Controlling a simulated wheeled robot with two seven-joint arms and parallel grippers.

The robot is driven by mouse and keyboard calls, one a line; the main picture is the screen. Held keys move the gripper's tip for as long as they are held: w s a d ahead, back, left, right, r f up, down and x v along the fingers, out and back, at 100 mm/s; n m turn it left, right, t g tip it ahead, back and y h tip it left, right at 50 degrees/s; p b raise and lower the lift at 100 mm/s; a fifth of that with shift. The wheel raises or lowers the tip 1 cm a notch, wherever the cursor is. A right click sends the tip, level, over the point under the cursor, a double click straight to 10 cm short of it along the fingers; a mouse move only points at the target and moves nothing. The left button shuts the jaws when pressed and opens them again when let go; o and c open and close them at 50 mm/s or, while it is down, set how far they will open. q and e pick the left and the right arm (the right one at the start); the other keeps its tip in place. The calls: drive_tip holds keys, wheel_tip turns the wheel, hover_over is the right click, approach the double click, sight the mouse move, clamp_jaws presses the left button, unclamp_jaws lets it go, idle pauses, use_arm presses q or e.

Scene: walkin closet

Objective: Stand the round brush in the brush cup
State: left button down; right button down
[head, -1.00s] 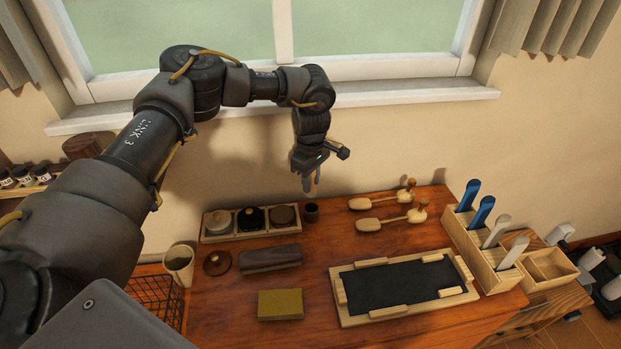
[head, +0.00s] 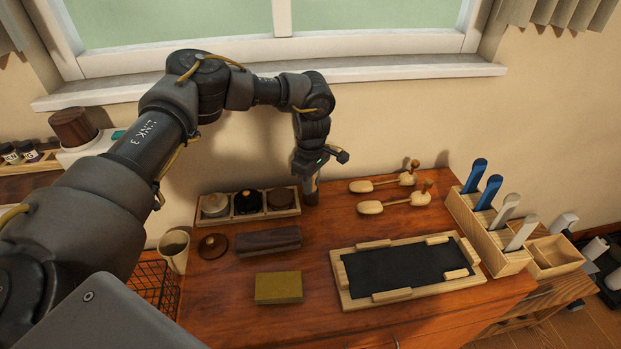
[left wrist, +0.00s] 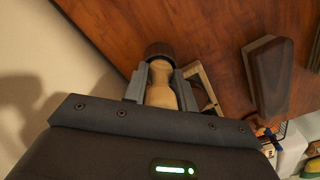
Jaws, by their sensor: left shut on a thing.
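My left gripper (head: 309,172) points down at the back of the wooden top. In the left wrist view its two fingers (left wrist: 160,90) are shut on the round brush (left wrist: 161,84), a pale, waisted wooden handle. My right gripper is not in view.
A dark brush block (head: 268,241), a round lid (head: 212,246) and a yellow block (head: 278,288) lie in front. Two wooden shoe trees (head: 383,183) lie right. A framed black mat (head: 408,272) lies front right.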

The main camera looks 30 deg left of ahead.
use_arm(q)
drive_tip(key=shift+a+f, duration=0.2)
drive_tip(key=shift+r, duration=0.15)
drive_tip(key=c, duration=1.1)
unclamp_jaws()
drive_tip(key=shift+o, duration=0.2)
drive_tip(key=shift+d+r, duration=0.1)
drive_tip(key=shift+r, duration=0.45)
wheel_tip(320, 180, up, 10)
drive_tip(key=shift+f+b, duration=0.1)
drive_tip(key=shift+b, duration=1)
